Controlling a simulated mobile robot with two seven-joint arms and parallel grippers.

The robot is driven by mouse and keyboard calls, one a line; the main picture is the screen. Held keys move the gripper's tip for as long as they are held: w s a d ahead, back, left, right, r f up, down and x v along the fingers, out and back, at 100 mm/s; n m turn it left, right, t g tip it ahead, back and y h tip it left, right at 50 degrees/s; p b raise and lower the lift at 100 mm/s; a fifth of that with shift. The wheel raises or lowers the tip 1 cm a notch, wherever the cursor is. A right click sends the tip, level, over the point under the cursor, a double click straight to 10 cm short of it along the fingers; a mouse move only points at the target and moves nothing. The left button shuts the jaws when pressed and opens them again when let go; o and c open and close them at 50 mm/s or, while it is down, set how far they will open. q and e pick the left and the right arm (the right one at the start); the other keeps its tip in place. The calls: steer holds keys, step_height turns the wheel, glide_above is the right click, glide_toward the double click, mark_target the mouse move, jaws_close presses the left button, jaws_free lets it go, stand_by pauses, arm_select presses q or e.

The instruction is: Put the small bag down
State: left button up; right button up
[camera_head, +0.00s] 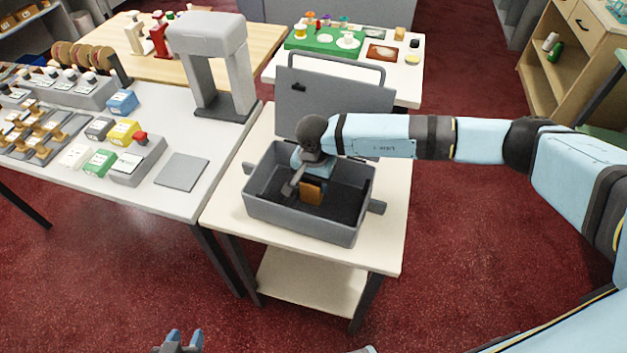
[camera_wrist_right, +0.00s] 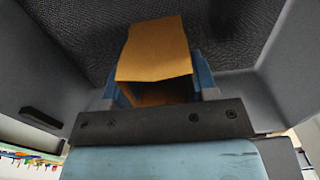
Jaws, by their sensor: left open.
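The small bag (camera_head: 311,194) is orange-brown and sits inside the open grey case (camera_head: 258,207). In the right wrist view the bag (camera_wrist_right: 155,50) fills the space between the blue fingers of my right gripper (camera_wrist_right: 160,82). My right gripper (camera_head: 309,178) reaches down into the case and appears shut on the bag. I cannot tell whether the bag touches the dark case floor. My left gripper (camera_head: 181,341) is open and empty at the bottom edge of the head view, away from the case.
The case stands on a cream table (camera_head: 395,218), its lid (camera_head: 335,100) raised at the back. A grey counter (camera_head: 185,213) with boxes and a grey stand (camera_head: 222,65) is at left. Behind is a white table (camera_head: 400,88) with a green tray (camera_head: 310,45).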

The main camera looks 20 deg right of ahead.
steer(key=o, duration=0.4)
steer(key=shift+r, duration=0.4)
step_height(320, 180, up, 12)
steer(key=shift+f, duration=0.25)
